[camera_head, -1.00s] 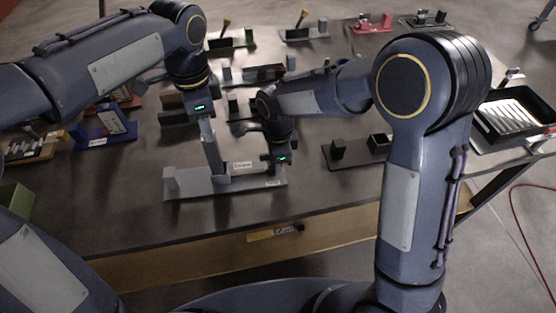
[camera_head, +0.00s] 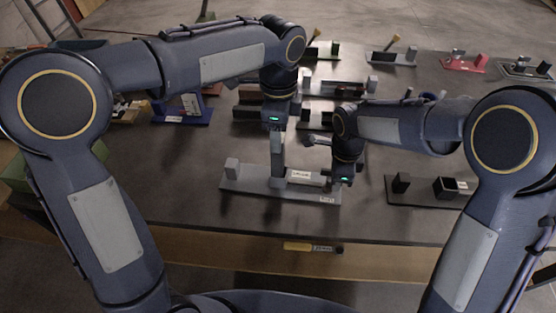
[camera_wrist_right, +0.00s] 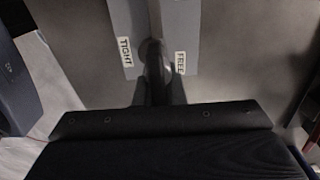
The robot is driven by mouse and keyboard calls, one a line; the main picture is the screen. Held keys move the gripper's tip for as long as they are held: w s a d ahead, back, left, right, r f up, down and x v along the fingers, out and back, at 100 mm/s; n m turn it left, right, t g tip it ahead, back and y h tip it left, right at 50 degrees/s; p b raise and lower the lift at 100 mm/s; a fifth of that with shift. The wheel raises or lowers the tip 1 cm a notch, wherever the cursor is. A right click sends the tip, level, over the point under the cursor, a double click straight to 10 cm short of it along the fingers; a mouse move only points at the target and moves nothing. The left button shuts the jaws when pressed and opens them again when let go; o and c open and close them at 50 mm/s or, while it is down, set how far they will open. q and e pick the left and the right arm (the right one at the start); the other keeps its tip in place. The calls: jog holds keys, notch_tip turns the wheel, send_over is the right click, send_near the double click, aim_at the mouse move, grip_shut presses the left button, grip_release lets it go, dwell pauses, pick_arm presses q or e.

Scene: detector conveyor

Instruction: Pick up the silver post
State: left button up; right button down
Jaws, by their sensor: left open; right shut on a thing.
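The silver post (camera_head: 277,158) stands upright on a long grey base plate (camera_head: 256,182) in the head view. My right gripper (camera_head: 344,183) is low at the plate's right end. In the right wrist view its dark fingers (camera_wrist_right: 158,92) are shut on a dark knob (camera_wrist_right: 152,52) between labels reading TIGHT (camera_wrist_right: 126,52) and FREE (camera_wrist_right: 180,62).
A dark plate with black blocks (camera_head: 447,187) lies to the right. A blue stand (camera_head: 182,108) is at the left, and several small fixtures, including a red one (camera_head: 465,64), line the back. The table's front strip (camera_head: 200,224) is clear.

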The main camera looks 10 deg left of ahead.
aim_at(277, 160)
pick_arm(q)
jog(key=f, duration=0.4)
jog(key=shift+s+f, duration=0.2)
jog(key=shift+f, duration=0.15)
grip_shut()
